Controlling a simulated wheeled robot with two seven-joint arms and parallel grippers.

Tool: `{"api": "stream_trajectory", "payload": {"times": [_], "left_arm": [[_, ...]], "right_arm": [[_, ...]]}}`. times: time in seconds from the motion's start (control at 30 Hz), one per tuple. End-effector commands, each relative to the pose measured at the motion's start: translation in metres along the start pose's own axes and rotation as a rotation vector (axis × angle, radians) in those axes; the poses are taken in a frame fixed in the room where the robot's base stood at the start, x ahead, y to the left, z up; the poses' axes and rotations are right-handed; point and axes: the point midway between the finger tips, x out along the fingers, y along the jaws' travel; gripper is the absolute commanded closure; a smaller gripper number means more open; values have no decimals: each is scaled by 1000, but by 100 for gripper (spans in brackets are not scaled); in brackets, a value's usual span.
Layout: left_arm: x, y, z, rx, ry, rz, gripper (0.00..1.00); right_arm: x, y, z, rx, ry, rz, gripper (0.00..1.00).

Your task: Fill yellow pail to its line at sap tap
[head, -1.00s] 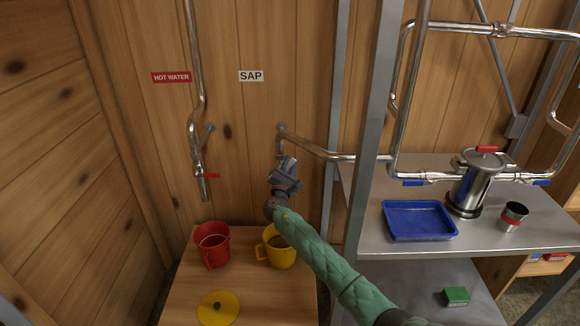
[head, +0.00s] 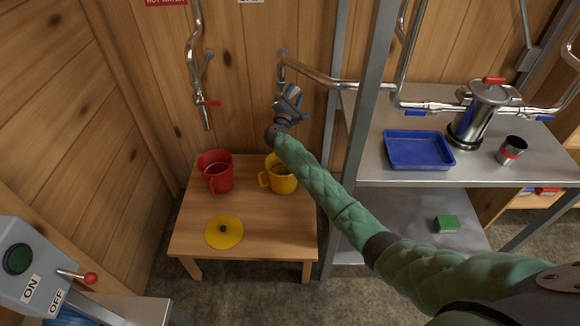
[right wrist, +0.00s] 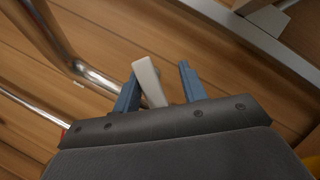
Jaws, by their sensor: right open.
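The yellow pail (head: 283,182) stands upright on the low wooden table, below my right gripper (head: 290,96). Its handle points left; the level inside and its line cannot be made out. The sap pipe (head: 312,74) comes down from the wall behind the gripper, which hides the tap's outlet. In the right wrist view my right gripper (right wrist: 160,86) is open, with a white tap lever (right wrist: 149,82) between its blue fingers, nearer the left one. Whether a finger touches it is unclear. My left gripper is out of view.
A red pail (head: 217,180) stands left of the yellow one, under the hot water tap (head: 204,104). A yellow lid (head: 224,232) lies on the table (head: 270,240). A metal shelf post (head: 352,150) rises close to my right arm. A switch box (head: 35,265) is front left.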

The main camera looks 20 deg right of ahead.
Motion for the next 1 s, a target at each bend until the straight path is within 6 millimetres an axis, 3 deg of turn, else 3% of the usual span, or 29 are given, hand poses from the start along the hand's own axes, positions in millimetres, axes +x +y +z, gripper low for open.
{"api": "stream_trajectory", "payload": {"times": [0.4,0.77,1.0], "left_arm": [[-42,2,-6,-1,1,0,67],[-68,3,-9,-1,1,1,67],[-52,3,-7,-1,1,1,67]], "right_arm": [[-2,-23,-3,386,1,-163,58],[-5,-38,-11,620,0,-260,58],[-30,-39,-14,636,0,-264,58]]}}
